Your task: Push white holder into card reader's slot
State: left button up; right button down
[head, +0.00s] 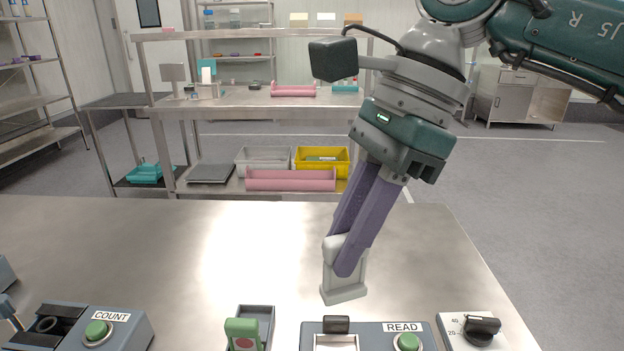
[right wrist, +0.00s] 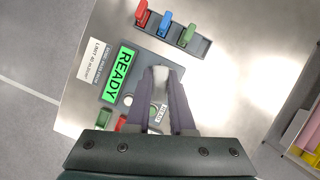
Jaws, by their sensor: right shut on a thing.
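My right gripper (head: 347,258) is shut on the white holder (head: 343,288). It holds the holder upright by its top, just behind the card reader in the head view. The holder also shows between the purple fingers in the right wrist view (right wrist: 162,76). The card reader (head: 386,328) has a READ label, a green button and a pale, framed slot (head: 336,343) with a black block behind it. The frame's lower edge cuts off the slot. In the right wrist view a green display (right wrist: 121,72) says READY. My left gripper is not in view.
A grey tray (head: 266,314) with a green holder (head: 243,331) stands left of the reader. A COUNT box (head: 124,326) is farther left, a dial box (head: 478,332) to the right. The right wrist view shows a rack (right wrist: 203,47) of coloured holders. The table's middle is clear.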

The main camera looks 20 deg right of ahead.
aim_at(341, 288)
jog(key=m, duration=0.1)
jog(key=w+f+m+t, duration=0.1)
jog(key=m, duration=0.1)
jog(key=shift+f, duration=0.25)
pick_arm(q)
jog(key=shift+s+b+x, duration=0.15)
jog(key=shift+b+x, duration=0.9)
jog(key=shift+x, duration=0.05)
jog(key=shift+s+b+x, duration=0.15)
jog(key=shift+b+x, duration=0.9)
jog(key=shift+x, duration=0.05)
pick_arm(e)
jog(key=shift+m+t, duration=0.3)
jog(key=shift+m, duration=0.2)
jog(key=shift+w+d+f, duration=0.1)
jog(key=shift+w+f, duration=0.05)
jog(key=shift+f, duration=1.4)
jog(key=shift+w+d+f, duration=0.1)
jog(key=shift+f, duration=1.45)
pick_arm(q)
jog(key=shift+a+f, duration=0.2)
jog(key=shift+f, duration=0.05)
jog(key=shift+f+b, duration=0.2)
jog(key=shift+b, duration=0.15)
pick_arm(e)
jog(key=shift+f, duration=0.1)
jog(key=shift+f, duration=0.1)
